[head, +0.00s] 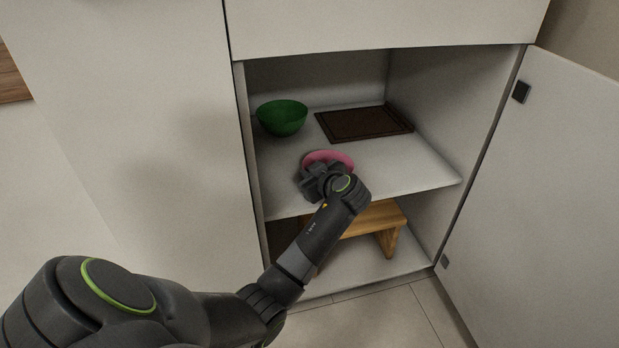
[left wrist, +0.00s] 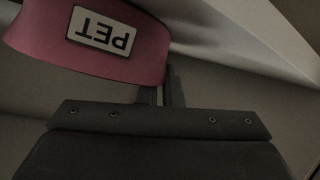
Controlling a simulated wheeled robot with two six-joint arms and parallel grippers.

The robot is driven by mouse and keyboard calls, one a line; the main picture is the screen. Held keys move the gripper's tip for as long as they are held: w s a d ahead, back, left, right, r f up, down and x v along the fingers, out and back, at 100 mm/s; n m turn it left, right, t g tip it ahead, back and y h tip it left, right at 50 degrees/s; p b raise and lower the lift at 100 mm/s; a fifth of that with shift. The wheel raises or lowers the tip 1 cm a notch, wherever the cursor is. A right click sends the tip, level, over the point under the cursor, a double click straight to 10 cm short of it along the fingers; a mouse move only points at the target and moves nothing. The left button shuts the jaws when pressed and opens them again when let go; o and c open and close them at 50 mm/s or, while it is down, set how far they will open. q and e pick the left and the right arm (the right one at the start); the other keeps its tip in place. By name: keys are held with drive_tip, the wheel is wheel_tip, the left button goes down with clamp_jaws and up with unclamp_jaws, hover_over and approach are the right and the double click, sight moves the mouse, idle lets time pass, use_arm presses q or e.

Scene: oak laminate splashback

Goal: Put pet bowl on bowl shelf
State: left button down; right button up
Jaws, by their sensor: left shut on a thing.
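The pink pet bowl (head: 332,156) is over the front part of the upper shelf (head: 400,170) in the open cabinet. My left gripper (head: 318,170) is shut on it, and the gripper and wrist hide much of the bowl in the head view. In the left wrist view the bowl (left wrist: 150,52) shows its white "PET" label upside down, with the gripper fingers (left wrist: 164,88) at its lower edge. I cannot tell whether the bowl touches the shelf. A green bowl (head: 282,118) stands on the same shelf at the back left. My right gripper is not in view.
A dark brown board (head: 363,123) lies at the back right of the upper shelf. A small wooden stool (head: 387,240) stands on the lower level. The cabinet door (head: 550,190) is open to the right. The shelf's right front is clear.

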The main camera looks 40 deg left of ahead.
use_arm(q)
drive_tip(key=shift+r, duration=0.1)
drive_tip(key=c, duration=1.6)
unclamp_jaws()
drive_tip(key=shift+d, duration=0.1)
